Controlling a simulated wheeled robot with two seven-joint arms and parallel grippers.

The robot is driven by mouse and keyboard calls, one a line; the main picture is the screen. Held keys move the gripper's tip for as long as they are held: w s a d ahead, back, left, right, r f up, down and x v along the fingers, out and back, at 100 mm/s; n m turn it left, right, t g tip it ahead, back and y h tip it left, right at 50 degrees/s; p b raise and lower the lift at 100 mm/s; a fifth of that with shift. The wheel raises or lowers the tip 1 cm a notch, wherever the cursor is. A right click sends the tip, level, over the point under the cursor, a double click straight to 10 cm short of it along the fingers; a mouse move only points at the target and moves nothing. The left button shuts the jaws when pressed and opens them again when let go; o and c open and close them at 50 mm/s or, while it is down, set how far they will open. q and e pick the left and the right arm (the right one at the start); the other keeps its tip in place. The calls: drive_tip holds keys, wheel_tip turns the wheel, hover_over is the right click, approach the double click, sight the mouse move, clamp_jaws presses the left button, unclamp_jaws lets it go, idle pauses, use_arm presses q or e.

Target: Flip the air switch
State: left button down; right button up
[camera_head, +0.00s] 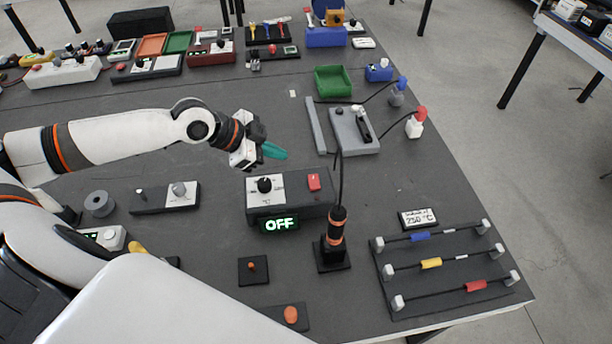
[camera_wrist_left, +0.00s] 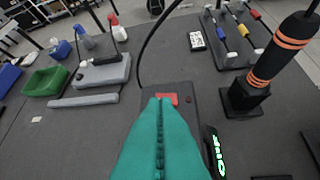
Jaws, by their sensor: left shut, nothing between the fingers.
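The control box (camera_head: 290,191) is dark grey, with a white dial panel, a black knob (camera_head: 264,184) and a lit display (camera_head: 280,224) reading OFF. A red switch (camera_head: 314,182) sits on its top right. My left gripper (camera_head: 275,151) has teal fingers, closed together and empty, above and behind the box in the head view. In the left wrist view the shut fingertips (camera_wrist_left: 159,102) overlap the near edge of the red switch (camera_wrist_left: 171,97); I cannot tell whether they touch it. My right gripper is out of view.
A black handle with orange rings (camera_head: 336,230) stands in a holder beside the box, its cable rising. A grey device (camera_head: 355,130) and a green tray (camera_head: 333,81) lie behind. A cable board (camera_head: 450,265) is at the right.

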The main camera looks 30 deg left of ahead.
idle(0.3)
use_arm(q)
drive_tip(key=p, duration=0.2)
hover_over(317, 176)
drive_tip(key=s+a, duration=0.1)
drive_tip(key=s, duration=0.2)
drive_tip(key=f, duration=0.6)
drive_tip(key=shift+a+f, duration=0.2)
drive_tip(key=f, duration=0.3)
drive_tip(key=shift+w+a+f+p, duration=0.15)
drive_tip(key=shift+w+f+p, duration=0.1)
drive_tip(key=shift+w+p, duration=0.1)
drive_tip(key=shift+a+f, duration=0.1)
drive_tip(key=shift+f, duration=0.4)
